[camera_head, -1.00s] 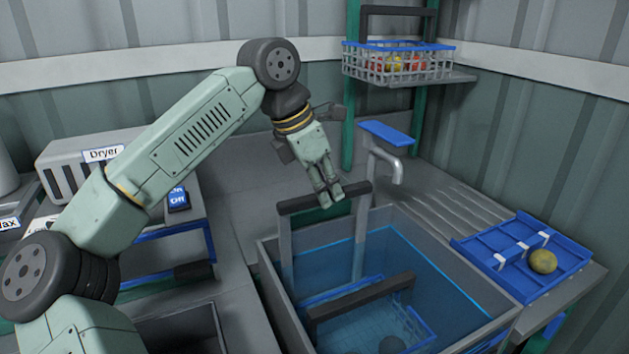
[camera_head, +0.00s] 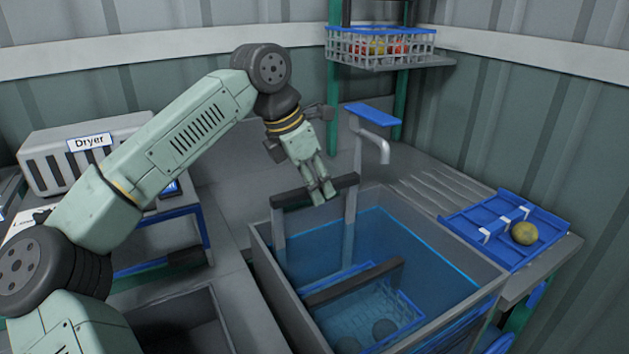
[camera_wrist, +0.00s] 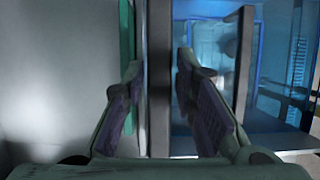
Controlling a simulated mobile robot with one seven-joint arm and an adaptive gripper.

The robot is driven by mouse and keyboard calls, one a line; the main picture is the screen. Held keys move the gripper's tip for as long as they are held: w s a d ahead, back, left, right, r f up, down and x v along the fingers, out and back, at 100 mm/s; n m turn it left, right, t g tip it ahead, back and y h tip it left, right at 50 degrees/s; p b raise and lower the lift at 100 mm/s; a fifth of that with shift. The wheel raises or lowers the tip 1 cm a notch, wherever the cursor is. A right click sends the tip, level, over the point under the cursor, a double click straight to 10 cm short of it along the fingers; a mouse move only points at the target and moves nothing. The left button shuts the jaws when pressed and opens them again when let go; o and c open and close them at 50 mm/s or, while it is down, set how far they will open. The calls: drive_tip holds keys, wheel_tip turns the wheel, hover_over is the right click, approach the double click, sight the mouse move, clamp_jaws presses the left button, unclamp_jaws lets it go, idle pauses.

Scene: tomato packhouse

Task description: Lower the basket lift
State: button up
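The lift's dark bar handle (camera_head: 290,198) spans two grey uprights at the back of the water tank (camera_head: 285,315). A blue-rimmed basket (camera_head: 408,300) with its own black handle (camera_head: 352,283) sits low in the water, with dark round things in it. My gripper (camera_head: 321,196) points down at the right part of the lift handle. In the wrist view the dark bar (camera_wrist: 159,90) runs between my two fingers (camera_wrist: 158,95), which stand apart with narrow gaps on both sides. Whether the fingertips reach past the bar is hard to tell.
A wire basket of tomatoes (camera_head: 345,48) stands on a shelf behind. A tap (camera_head: 378,147) and a blue plate (camera_head: 373,116) are near the tank's back. A blue tray (camera_head: 470,228) with a yellowish tomato (camera_head: 524,233) lies at right. The dryer (camera_head: 40,168) is at left.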

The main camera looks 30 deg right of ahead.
drive_tip(key=shift+o, duration=1.1)
drive_tip(key=shift+r, duration=0.2)
drive_tip(key=v, duration=1.2)
